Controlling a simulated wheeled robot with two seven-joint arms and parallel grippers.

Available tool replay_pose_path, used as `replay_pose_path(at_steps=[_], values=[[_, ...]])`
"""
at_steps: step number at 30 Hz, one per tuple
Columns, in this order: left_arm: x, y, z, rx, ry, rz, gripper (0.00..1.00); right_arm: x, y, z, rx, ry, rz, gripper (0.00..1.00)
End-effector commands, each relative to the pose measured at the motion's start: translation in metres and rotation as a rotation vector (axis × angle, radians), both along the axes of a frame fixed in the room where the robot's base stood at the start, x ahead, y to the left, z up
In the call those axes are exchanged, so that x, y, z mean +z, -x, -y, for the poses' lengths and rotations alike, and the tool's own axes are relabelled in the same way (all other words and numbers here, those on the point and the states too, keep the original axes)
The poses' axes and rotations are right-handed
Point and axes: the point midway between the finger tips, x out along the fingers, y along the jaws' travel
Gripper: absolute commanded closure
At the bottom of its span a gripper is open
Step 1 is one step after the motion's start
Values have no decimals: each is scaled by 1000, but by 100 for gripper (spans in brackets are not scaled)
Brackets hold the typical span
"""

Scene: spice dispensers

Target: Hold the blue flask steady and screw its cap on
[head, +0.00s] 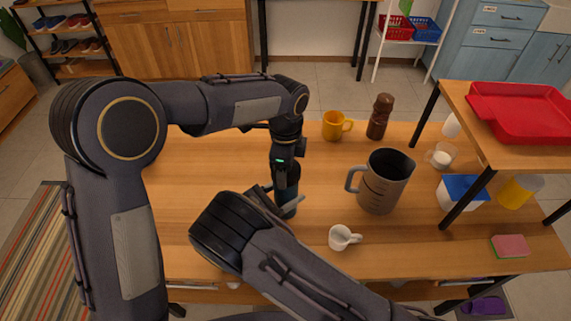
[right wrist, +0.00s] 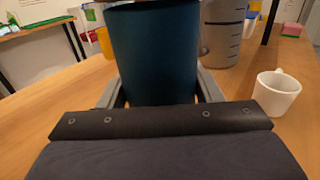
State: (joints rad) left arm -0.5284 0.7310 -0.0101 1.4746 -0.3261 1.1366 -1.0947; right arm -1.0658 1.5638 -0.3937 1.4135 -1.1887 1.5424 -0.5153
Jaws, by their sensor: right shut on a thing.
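The blue flask (head: 287,190) stands upright on the wooden table in the head view. My right gripper (head: 284,204) reaches in from the lower right and is shut on the flask's body, one finger on each side. My left gripper (head: 282,172) points down from above, right over the flask's top. Its fingers blend with the dark flask, so their opening is unclear. The cap cannot be made out; the left gripper covers that area.
A grey measuring jug (head: 382,182) stands close to the right of the flask. A white mug (head: 341,237) is at the front right. A yellow mug (head: 334,126) and a brown grinder (head: 380,117) stand behind. The table (head: 200,190) left of the flask is clear.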

Motion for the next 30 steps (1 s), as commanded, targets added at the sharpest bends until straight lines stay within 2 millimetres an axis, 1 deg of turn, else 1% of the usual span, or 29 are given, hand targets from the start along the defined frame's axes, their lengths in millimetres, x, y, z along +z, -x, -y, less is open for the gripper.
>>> replay_pose_path(at_steps=[2,3,5,8,11,15,23,24,26,27,30], values=[[-2,0,0,0,0,0,57,0,0,0,0,0,0,82],[-1,0,0,-2,0,0,57,0,0,0,0,0,0,100],[-2,0,0,-25,0,0,57,0,0,0,0,0,0,100],[-2,0,0,-158,2,-2,57,0,0,0,0,0,0,100],[-2,-1,-1,-415,2,-1,57,0,0,0,0,0,0,100],[-2,-1,0,-838,3,-2,57,0,0,0,0,0,0,100],[-3,-1,1,-1605,3,0,57,0,0,0,0,-1,-1,100],[-3,-1,1,-1721,3,-1,57,0,0,0,0,-1,-1,100],[-3,-1,1,-1883,4,0,57,0,0,0,0,-1,-1,100],[-4,0,1,-1991,7,-2,57,0,0,0,0,-1,-1,100],[-5,0,1,-2162,10,-5,57,0,0,0,0,0,-1,100]])
